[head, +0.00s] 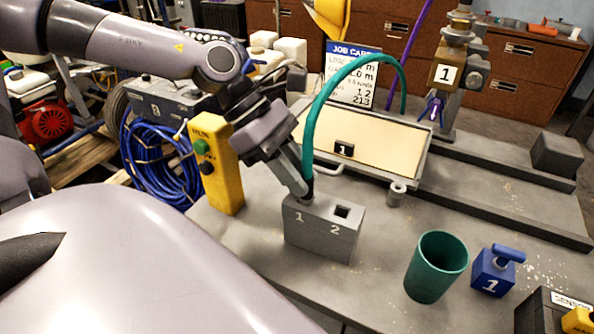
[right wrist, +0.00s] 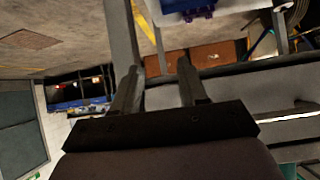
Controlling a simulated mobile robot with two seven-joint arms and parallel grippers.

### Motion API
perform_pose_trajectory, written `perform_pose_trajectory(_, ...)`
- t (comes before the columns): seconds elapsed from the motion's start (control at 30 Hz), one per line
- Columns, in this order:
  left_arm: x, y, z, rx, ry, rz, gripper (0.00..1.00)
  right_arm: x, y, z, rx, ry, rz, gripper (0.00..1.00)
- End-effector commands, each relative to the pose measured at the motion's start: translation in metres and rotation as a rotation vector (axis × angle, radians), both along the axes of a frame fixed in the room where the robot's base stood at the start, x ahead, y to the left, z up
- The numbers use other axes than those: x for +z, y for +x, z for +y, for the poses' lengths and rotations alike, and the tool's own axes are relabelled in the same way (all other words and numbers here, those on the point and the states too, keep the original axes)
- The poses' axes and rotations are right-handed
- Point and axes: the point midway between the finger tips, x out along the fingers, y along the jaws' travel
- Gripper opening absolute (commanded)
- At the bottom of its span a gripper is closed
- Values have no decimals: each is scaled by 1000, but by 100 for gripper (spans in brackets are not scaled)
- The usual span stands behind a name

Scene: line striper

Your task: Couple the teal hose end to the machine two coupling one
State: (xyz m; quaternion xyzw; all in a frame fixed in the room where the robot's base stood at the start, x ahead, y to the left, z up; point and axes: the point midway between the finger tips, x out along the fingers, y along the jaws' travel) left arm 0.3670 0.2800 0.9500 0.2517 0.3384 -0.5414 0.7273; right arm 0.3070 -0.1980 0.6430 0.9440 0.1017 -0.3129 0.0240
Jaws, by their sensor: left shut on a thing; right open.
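The teal hose (head: 318,100) arches up from the grey two-slot block (head: 325,228) and over the job card. My left gripper (head: 305,192) is shut on the hose's near end, right at slot 1 of the block. The fingers hide much of that end, so I cannot tell how deep it sits in the slot. Slot 2 is empty. A brass coupling (head: 458,45) with a "1" tag stands at the back right, with a purple fitting (head: 433,108) below it. I cannot tell which machine it belongs to. My right gripper (right wrist: 158,78) is open and empty in the right wrist view.
A yellow button box (head: 217,165) stands left of the block. A cream tray (head: 365,150) lies behind it. A teal cup (head: 436,267) and a blue block (head: 494,270) marked "1" stand at the right. A coiled blue hose (head: 160,165) lies at the left.

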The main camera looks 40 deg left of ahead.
Motion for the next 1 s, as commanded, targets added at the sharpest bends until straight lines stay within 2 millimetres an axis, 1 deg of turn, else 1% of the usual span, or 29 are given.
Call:
perform_pose_trajectory(0.77,13,0,0,0,0,-1,0,4,0,2,3,2,1,43)
perform_pose_trajectory(1.0,24,0,0,1,0,-2,0,8,-1,2,3,1,5,43)
